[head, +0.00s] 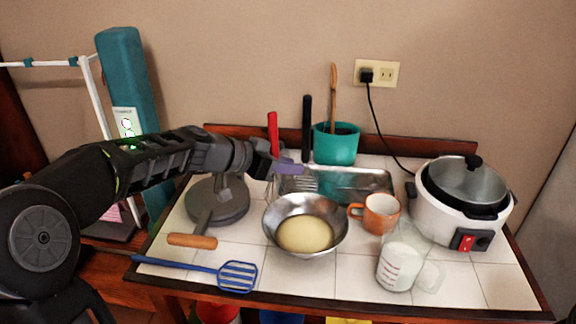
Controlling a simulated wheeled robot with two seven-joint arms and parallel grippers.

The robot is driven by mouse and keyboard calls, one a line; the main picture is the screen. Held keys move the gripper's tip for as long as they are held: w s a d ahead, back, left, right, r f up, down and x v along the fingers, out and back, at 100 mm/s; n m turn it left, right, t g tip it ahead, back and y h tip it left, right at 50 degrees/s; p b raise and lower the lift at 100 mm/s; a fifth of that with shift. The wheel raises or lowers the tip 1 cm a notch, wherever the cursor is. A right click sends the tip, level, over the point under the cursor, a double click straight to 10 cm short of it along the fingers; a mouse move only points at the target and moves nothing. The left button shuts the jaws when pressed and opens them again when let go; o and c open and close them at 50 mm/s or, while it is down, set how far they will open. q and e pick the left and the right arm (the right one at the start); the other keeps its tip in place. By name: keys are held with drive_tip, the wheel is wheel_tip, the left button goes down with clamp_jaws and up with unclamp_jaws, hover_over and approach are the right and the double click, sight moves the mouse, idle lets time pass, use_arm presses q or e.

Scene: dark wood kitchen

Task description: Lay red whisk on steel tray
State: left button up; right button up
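The red whisk (273,121) stands roughly upright at the back of the table, its red handle rising above my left gripper. Its lower part is largely hidden behind the gripper, with thin wires partly showing below. My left gripper (287,168), with purple fingertips, reaches in from the left and overlaps the whisk. I cannot tell whether its fingers are closed on the handle. The steel tray (352,184) lies on the tiles behind the bowl and mug, partly hidden by them. My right gripper is not in view.
A steel bowl with yellow contents (305,233), an orange mug (381,213) and a measuring jug (400,266) stand in front of the tray. A teal pot (336,147) stands behind it, a white cooker (462,205) right. A grey pan (217,203) and blue spatula (237,276) lie left.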

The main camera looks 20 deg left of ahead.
use_arm(q)
drive_tip(key=shift+o, duration=0.6)
drive_tip(key=b+v, duration=0.1)
drive_tip(key=v, duration=1.1)
drive_tip(key=shift+d+r, duration=0.1)
drive_tip(key=shift+r, duration=0.05)
